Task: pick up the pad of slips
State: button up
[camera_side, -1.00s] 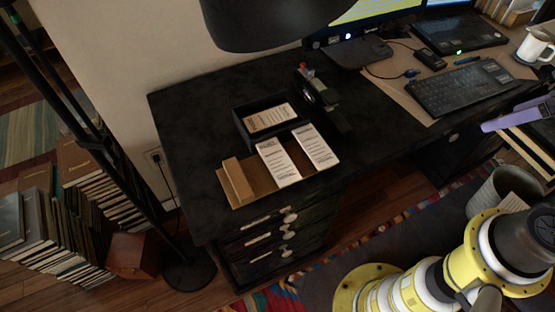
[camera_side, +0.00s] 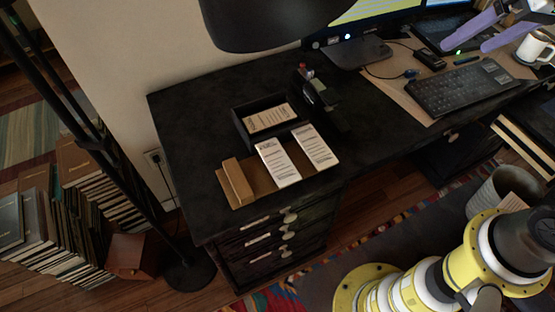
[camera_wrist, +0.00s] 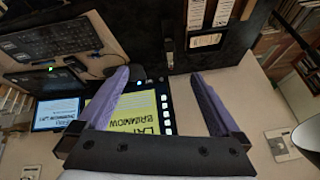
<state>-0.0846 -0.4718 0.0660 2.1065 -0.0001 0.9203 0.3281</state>
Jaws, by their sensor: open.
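Two white printed pads of slips, a left one (camera_side: 278,163) and a right one (camera_side: 315,147), lie side by side on a brown board (camera_side: 262,184) at the desk's near left edge. I cannot tell which one the task names. They also show small at the top of the wrist view, the left one (camera_wrist: 222,12) and the right one (camera_wrist: 196,13). My gripper (camera_side: 477,39) is at the upper right in the side view, over the keyboard end, far from the pads. Its purple fingers are open and empty in the wrist view (camera_wrist: 158,72).
A black open box (camera_side: 241,124) holding a printed card (camera_side: 268,117) stands behind the pads. A brown block (camera_side: 238,182) lies left of them. A dark device (camera_side: 316,92) stands right of the box. A lamp shade (camera_side: 270,22) hangs above. Keyboard (camera_side: 459,87) and mug (camera_side: 535,46) are right.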

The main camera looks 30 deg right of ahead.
jog(key=w+a+f+g, duration=0.2)
jog(key=w+a, duration=0.4)
jog(key=w, duration=0.4)
jog(key=n+g, duration=0.3)
jog(key=g, duration=0.1)
send_over(277, 161)
jog(key=shift+h, duration=0.3)
notch_tip(277, 161, down, 25)
jog(key=shift+r, duration=0.1)
jog(key=shift+f, duration=3.6)
jog(key=shift+c, duration=0.2)
jog(key=c, duration=1.2)
jog(key=shift+r, duration=0.2)
